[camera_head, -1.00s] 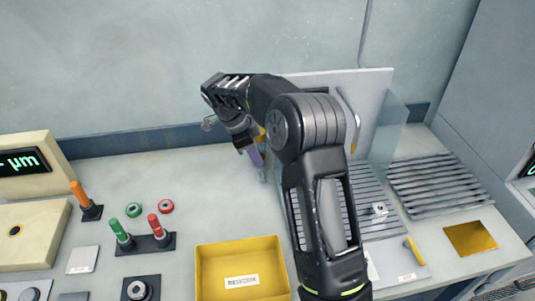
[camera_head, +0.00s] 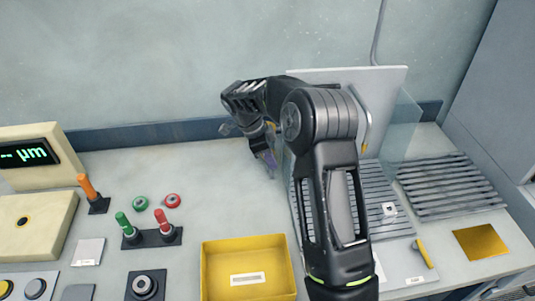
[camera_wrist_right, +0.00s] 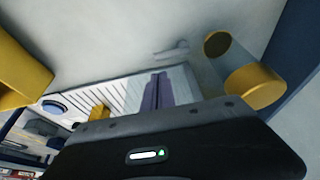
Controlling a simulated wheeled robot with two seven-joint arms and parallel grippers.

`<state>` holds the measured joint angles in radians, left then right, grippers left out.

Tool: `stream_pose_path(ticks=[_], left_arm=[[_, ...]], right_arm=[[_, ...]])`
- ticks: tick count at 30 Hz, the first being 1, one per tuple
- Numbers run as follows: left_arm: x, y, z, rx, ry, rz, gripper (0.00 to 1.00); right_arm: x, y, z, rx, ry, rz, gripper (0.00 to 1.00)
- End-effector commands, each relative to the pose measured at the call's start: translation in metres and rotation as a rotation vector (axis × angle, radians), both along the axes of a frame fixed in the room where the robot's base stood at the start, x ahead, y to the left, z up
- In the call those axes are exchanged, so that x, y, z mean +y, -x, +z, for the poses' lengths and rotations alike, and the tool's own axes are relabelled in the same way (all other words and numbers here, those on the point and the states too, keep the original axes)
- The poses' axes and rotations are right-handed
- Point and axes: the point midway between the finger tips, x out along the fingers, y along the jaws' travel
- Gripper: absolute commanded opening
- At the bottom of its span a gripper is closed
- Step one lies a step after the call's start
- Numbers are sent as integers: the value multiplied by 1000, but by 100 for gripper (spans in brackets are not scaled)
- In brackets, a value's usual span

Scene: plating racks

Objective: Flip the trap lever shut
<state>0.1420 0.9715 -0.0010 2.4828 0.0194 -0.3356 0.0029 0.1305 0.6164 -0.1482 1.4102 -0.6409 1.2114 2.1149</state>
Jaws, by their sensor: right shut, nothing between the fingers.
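My right gripper (camera_head: 268,160) has purple fingers pointing down at the left side of the upright white panel (camera_head: 350,78). In the right wrist view, the fingers (camera_wrist_right: 156,92) are together and hold nothing. A yellow-ended cylinder (camera_wrist_right: 256,86) is beside the fingers in that view, apart from them. I cannot tell which handle is the trap lever. A yellow handle (camera_head: 425,254) stands on the front of the slatted rack (camera_head: 370,205). Orange (camera_head: 88,187), green (camera_head: 124,225) and red (camera_head: 163,222) levers stand at left. My arm hides part of the rack. My left gripper is not in view.
An open yellow tray (camera_head: 208,270) stands at the front middle. A clear sheet (camera_head: 405,125) stands by the panel. A second slatted rack (camera_head: 450,185) and a gold plate (camera_head: 481,241) are at right. A micrometre display (camera_head: 30,152) is at left. The counter behind the tray is clear.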

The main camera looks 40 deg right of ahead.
Motion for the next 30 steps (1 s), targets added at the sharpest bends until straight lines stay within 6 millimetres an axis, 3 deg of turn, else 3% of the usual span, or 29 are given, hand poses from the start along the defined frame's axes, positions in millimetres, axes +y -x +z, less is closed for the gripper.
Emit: stream_pose_path(ticks=[3, 9, 30], left_arm=[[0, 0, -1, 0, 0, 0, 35], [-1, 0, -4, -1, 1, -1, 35], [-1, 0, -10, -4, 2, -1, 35]], right_arm=[[-7, 5, -21, 5, 0, 0, 0], [-14, 8, -43, 1, 0, -1, 0], [-19, -1, -49, -1, 1, 14, 0]])
